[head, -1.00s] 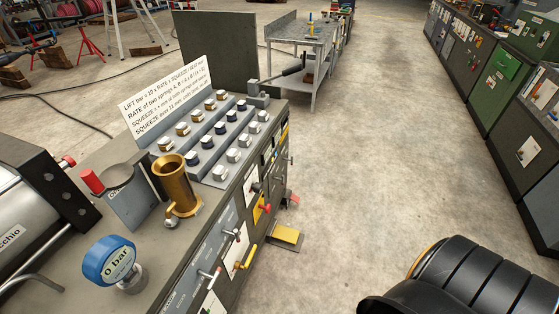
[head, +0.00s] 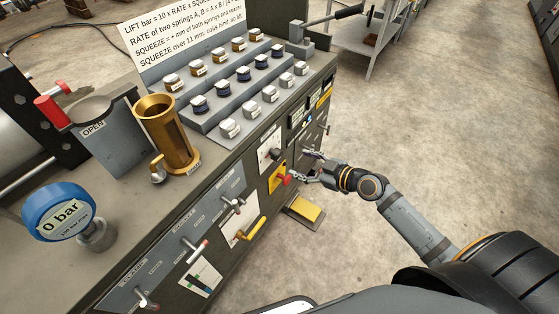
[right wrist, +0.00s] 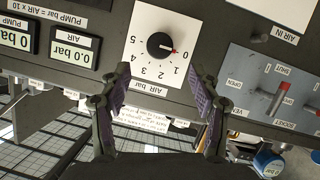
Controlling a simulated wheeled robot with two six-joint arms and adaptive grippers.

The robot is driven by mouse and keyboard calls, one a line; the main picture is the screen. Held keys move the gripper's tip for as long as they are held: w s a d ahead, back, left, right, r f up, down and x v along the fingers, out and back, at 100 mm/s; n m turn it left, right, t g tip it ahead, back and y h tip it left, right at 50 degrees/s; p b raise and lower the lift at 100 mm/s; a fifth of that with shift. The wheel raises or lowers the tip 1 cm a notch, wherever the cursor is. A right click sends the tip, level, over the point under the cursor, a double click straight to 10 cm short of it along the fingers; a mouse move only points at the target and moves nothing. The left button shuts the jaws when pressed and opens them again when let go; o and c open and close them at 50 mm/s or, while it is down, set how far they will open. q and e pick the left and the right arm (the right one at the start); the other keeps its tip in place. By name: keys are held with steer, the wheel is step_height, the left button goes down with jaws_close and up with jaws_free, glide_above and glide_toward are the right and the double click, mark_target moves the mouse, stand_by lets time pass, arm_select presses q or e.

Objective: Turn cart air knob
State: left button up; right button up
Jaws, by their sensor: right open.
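The air knob (right wrist: 160,46) is a round black knob with a red pointer mark. It sits on a white dial plate numbered 0 to 5 and labelled "AIR bar", upside down in the right wrist view. The pointer is near 0. In the head view the dark knob (head: 277,154) is on the white plate on the cart's front. My right gripper (right wrist: 160,92) is open and empty, its fingers apart below the knob in the wrist view, not touching it. The right gripper (head: 306,166) shows in front of the cart face in the head view. My left gripper is not in view.
A lever panel (right wrist: 270,95) lies on the other side. A red button (head: 285,180) on a yellow plate is close to the gripper. A yellow pedal (head: 304,208) is on the floor.

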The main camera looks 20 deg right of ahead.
mark_target(280, 157)
steer(key=x, duration=1)
steer(key=shift+w+a, duration=0.15)
steer(key=shift+w, duration=0.05)
steer(key=shift+c, duration=0.2)
steer(key=c, duration=1.1)
steer(key=shift+c, duration=0.2)
